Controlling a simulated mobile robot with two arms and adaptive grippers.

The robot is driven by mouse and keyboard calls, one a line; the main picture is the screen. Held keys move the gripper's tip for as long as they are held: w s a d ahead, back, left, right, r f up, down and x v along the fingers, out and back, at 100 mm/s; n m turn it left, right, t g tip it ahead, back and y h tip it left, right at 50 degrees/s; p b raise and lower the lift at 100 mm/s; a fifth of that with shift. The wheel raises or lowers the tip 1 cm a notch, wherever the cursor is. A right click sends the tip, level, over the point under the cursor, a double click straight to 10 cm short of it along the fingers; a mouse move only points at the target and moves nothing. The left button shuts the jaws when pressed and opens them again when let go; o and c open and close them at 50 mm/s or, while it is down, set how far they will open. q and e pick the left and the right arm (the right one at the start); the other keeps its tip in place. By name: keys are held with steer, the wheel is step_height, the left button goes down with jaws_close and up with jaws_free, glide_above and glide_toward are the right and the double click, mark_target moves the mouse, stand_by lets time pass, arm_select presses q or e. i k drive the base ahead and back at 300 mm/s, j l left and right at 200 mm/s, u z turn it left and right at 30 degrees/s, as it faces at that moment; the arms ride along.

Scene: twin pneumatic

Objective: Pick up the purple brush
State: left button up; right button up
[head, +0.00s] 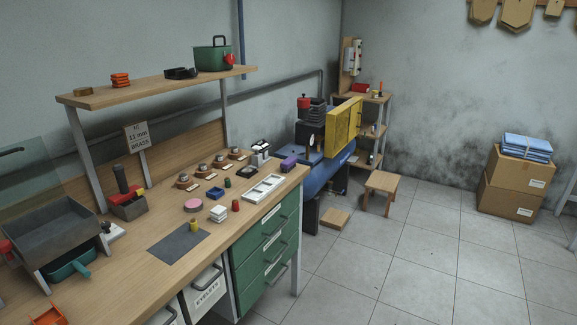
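A small purple object (289,163), the only purple thing I can make out, is at the far right end of the wooden workbench (130,262), beside the blue compressor. It is long and low; bristles are too small to make out, so I cannot confirm that it is the brush. Neither of my grippers shows in the head view.
The bench holds a white tray (263,188), a pink disc (193,205), a dark mat (178,246) and several small parts. A shelf (160,86) overhangs its back. A blue compressor (325,172) with a yellow guard (343,127) stands beyond. The tiled floor (420,250) at right is largely clear.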

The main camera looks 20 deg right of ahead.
mark_target(288, 163)
steer(key=u, duration=0.45)
steer(key=i+l+u, duration=0.2)
steer(key=l+u, duration=0.2)
steer(key=l, duration=0.2)
steer(key=i+l+u, duration=0.15)
steer(key=l, duration=0.2)
steer(key=i+l+u, duration=0.2)
steer(key=l, duration=0.15)
steer(key=k+j, duration=0.05)
steer(key=k, duration=0.05)
